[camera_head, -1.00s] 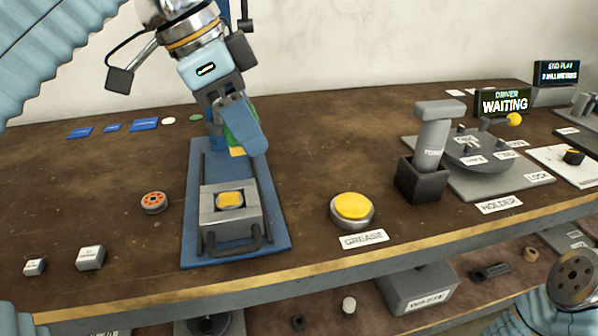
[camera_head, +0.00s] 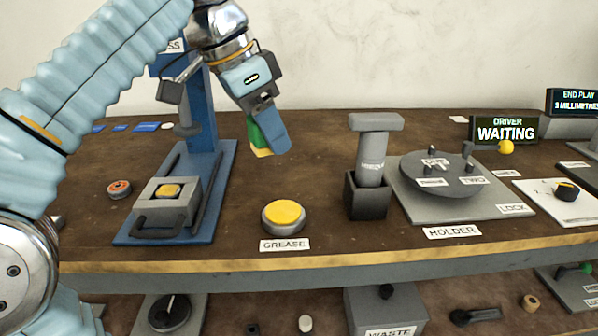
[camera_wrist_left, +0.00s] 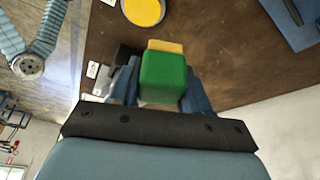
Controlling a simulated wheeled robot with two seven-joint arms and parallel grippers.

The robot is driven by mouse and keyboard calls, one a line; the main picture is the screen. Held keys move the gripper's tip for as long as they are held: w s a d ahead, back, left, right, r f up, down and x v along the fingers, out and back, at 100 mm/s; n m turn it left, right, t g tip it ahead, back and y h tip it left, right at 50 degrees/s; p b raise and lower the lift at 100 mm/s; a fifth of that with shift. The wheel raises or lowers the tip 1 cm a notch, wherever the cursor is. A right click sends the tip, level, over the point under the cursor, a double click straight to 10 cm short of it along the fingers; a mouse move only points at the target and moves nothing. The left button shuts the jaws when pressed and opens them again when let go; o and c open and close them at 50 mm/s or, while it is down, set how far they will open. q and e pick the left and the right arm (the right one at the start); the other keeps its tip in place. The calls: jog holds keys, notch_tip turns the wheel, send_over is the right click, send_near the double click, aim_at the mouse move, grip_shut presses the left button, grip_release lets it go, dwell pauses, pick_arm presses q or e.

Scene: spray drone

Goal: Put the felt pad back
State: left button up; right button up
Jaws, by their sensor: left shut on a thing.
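The felt pad (camera_wrist_left: 163,75) has a green block-shaped body and a yellow face at its far end. My left gripper (camera_head: 268,146) is shut on it and holds it above the bench, right of the blue press and up behind the grease tin. In the head view the blue fingers partly hide the pad (camera_head: 256,138). The grease tin (camera_head: 284,216) is a round metal dish with a yellow top, behind a GREASE label (camera_head: 285,245). It also shows in the wrist view (camera_wrist_left: 143,11). My right gripper is not in view.
The blue press (camera_head: 222,170) stands left, with a grey block fixture (camera_head: 168,195) on its base. A dark holder (camera_head: 366,196) with an upright grey T-handled tool (camera_head: 373,150) stands right of the tin. A grey turntable (camera_head: 440,175) is further right.

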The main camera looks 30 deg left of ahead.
aim_at(298, 180)
pick_arm(q)
jog(key=w+f, duration=0.2)
jog(key=w+a+f, duration=0.1)
jog(key=w+f, duration=0.1)
jog(key=w, duration=0.1)
jog(key=w+f, duration=0.2)
jog(key=shift+w+a+f+b, duration=0.15)
jog(key=shift+w+a+b, duration=0.1)
jog(key=shift+w+b, duration=0.15)
jog(key=f, duration=0.2)
jog(key=w+f+b, duration=0.1)
jog(key=f, duration=0.1)
jog(key=shift+w+a, duration=0.1)
jog(key=shift+w, duration=0.1)
jog(key=shift+f, duration=0.3)
jog(key=shift+f, duration=0.1)
jog(key=o, duration=0.5)
jog(key=shift+f, duration=0.1)
jog(key=o, duration=0.4)
jog(key=shift+o, duration=0.2)
